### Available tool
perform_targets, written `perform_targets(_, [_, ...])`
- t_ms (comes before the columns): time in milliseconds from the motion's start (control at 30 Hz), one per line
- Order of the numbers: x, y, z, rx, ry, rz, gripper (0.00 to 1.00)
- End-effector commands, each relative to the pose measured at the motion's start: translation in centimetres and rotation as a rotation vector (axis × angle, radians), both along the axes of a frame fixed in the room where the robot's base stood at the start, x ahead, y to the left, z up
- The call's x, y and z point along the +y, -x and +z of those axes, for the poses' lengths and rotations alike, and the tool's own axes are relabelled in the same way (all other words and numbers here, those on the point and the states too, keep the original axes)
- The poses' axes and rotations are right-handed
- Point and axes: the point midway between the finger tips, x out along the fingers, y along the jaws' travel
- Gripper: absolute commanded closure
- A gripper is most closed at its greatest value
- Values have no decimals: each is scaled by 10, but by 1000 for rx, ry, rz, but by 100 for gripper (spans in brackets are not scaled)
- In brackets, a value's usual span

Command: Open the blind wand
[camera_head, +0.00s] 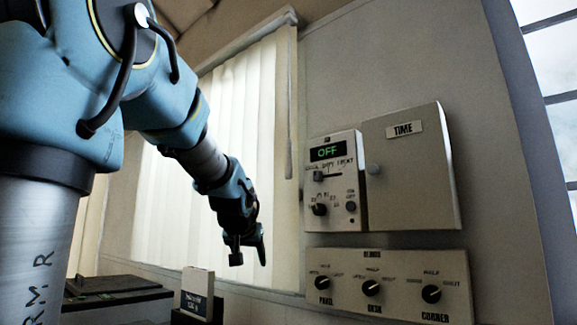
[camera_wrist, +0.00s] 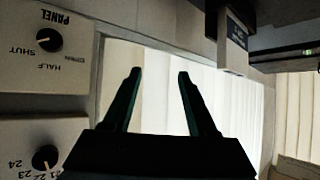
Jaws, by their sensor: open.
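The vertical blind (camera_head: 238,110) hangs over the window with pale slats, which look closed. A thin upright rod (camera_head: 290,120), which looks like the blind wand, hangs along its right edge, its lower end near the control box. My gripper (camera_head: 250,257) is open and empty, pointing down in front of the blind's lower right part, below and left of the rod's end. In the wrist view my gripper (camera_wrist: 160,76) has its two fingers apart, with pale slats (camera_wrist: 160,105) behind them. I cannot make out the rod in the wrist view.
A blinds panel (camera_head: 390,258) carries knobs marked panel, desk and corner. Above it are a control box (camera_head: 322,150) reading OFF and a TIME box (camera_head: 415,190). A dark box (camera_head: 118,297) and a small labelled block (camera_head: 197,284) stand low on the left.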

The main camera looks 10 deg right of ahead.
Motion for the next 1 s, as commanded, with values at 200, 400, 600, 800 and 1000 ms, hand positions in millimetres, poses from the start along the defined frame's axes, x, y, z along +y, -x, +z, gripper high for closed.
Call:
perform_targets(200, [-55,13,191,-396,156,-101,42])
perform_targets(400, [-63,38,269,-541,230,-133,42])
perform_targets(600, [-70,26,279,-553,236,-136,42])
perform_targets(800, [-85,-8,280,-551,233,-136,42])
perform_targets(1000, [-99,-39,280,-551,234,-135,42])
